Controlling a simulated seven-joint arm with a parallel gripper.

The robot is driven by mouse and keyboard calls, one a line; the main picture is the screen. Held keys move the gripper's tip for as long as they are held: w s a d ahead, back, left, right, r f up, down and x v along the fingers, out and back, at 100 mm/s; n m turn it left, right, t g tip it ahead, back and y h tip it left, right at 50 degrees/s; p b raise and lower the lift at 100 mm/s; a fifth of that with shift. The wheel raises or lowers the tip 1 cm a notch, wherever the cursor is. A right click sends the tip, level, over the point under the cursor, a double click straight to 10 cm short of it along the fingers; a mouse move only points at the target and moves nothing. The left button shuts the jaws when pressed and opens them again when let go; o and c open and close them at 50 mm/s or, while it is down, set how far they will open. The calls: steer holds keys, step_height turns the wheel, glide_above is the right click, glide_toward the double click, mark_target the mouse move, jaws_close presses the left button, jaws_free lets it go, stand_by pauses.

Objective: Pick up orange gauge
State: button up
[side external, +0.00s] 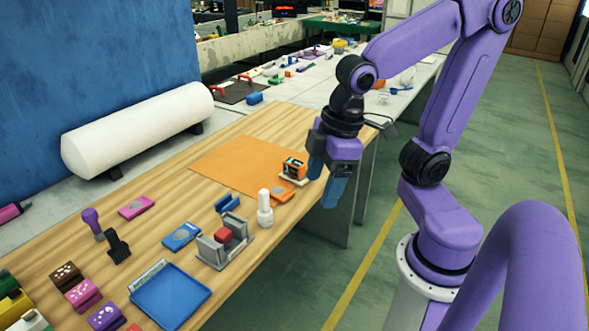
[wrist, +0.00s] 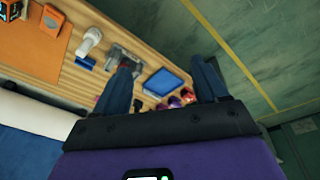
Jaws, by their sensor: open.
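A white roll (side external: 138,130) lies behind.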

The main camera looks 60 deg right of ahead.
steer(key=w+d+m+t, duration=0.3)
steer(key=w+d, duration=0.3)
steer(key=w, duration=0.3)
steer(key=w+d+m+t, duration=0.3)
steer(key=w+d, duration=0.2)
steer(key=w, duration=0.5)
steer(key=w+d+m+t+h, duration=0.15)
steer(key=d+m+t, duration=0.4)
steer(key=d, duration=1.65)
glide_toward(294, 168)
steer(key=shift+h, duration=0.35)
steer(key=w, duration=0.1)
steer(key=w+d+f, duration=0.1)
steer(key=w+d, duration=0.1)
steer(key=shift+w+f, duration=0.2)
steer(key=shift+f, duration=0.2)
steer(key=shift+w+f, duration=0.15)
steer(key=shift+f, duration=0.25)
steer(key=shift+x, duration=3.65)
steer(key=c, duration=1.2)
